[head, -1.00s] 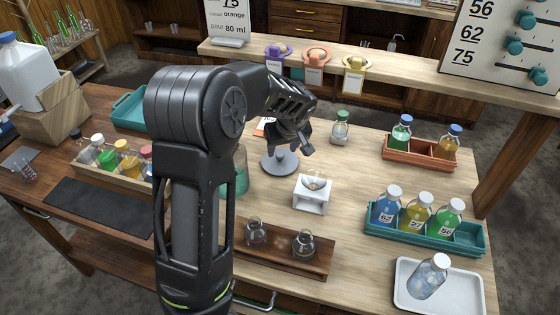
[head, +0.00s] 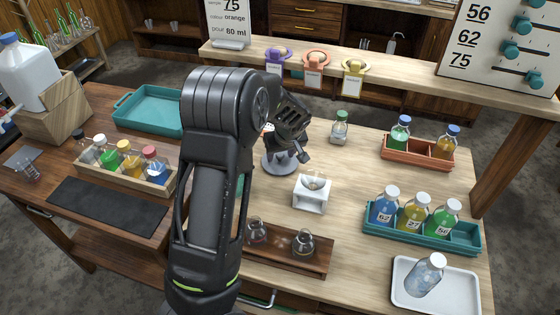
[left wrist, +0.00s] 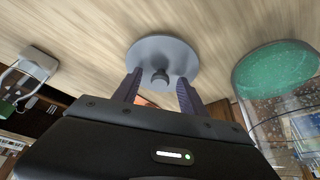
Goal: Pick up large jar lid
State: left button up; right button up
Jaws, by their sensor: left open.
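The large jar lid (head: 281,164) is a grey disc with a small central knob. It lies on the wooden bench, left of a small white stand, and also shows in the left wrist view (left wrist: 180,52). My left gripper (head: 288,150) is over the lid, open and empty. In the left wrist view its two fingers (left wrist: 158,82) are apart, one on each side of the knob. I cannot tell whether they touch the lid. The jar with green contents (left wrist: 275,70) stands beside the lid; in the head view my arm mostly hides it. My right gripper is not in view.
The white stand (head: 311,194) and a small capped bottle (head: 340,128) are near the lid. A wooden flask holder (head: 290,250) is in front. Teal (head: 460,243) and orange (head: 415,155) bottle racks and a white tray (head: 462,290) are at the right.

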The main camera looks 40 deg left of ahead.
pick_arm(q)
grip_shut()
dwell(0.6)
